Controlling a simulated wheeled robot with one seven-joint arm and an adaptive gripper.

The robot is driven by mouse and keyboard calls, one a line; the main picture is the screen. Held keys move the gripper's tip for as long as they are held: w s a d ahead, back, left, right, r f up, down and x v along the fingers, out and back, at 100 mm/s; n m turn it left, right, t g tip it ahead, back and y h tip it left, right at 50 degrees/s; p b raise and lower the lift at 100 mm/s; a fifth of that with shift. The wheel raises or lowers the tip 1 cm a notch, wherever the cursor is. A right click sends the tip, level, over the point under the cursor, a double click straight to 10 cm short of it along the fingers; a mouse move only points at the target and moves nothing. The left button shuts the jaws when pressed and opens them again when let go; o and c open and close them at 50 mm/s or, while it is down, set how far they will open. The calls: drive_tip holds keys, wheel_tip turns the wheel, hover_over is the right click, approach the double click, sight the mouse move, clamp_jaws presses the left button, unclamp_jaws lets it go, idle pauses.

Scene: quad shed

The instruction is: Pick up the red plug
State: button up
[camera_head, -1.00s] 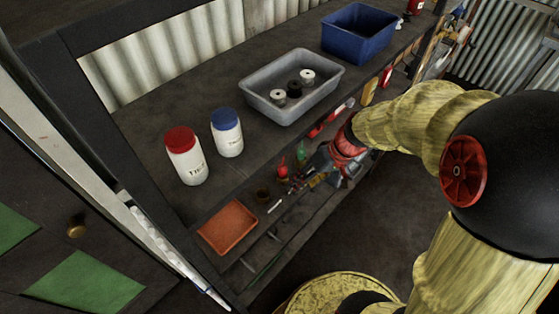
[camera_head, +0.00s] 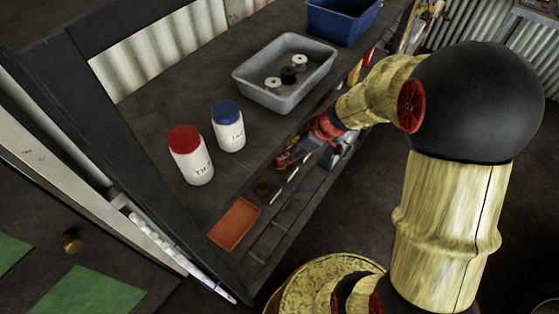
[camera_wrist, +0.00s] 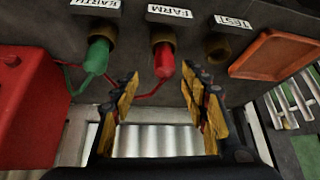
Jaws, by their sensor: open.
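The red plug (camera_wrist: 163,64) sits in the middle brass socket under the label FARM in the wrist view, with a red cable leading from it to the left. My gripper (camera_wrist: 160,88) is open, with a finger on each side of the plug's line and the plug's tip near the gap between the fingertips. I cannot tell whether the fingers touch it.
A green plug (camera_wrist: 97,57) sits in the socket at left, under EARTH. The TEST socket (camera_wrist: 217,48) looks empty. An orange tray (camera_wrist: 274,53) is at right and a red box (camera_wrist: 30,108) at left. Two jars and a grey bin (camera_head: 286,106) stand on the upper bench.

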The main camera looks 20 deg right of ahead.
drive_tip(key=f, duration=0.2)
drive_tip(key=a+f, duration=0.1)
drive_tip(key=shift+w+a+f, duration=0.1)
drive_tip(key=shift+a+f, duration=0.05)
drive_tip(key=shift+f, duration=0.2)
drive_tip(key=shift+w+a+f+b, duration=0.2)
drive_tip(key=shift+w+f+b, duration=0.1)
drive_tip(key=shift+f, duration=0.15)
drive_tip(key=c, duration=1.2)
clamp_jaws()
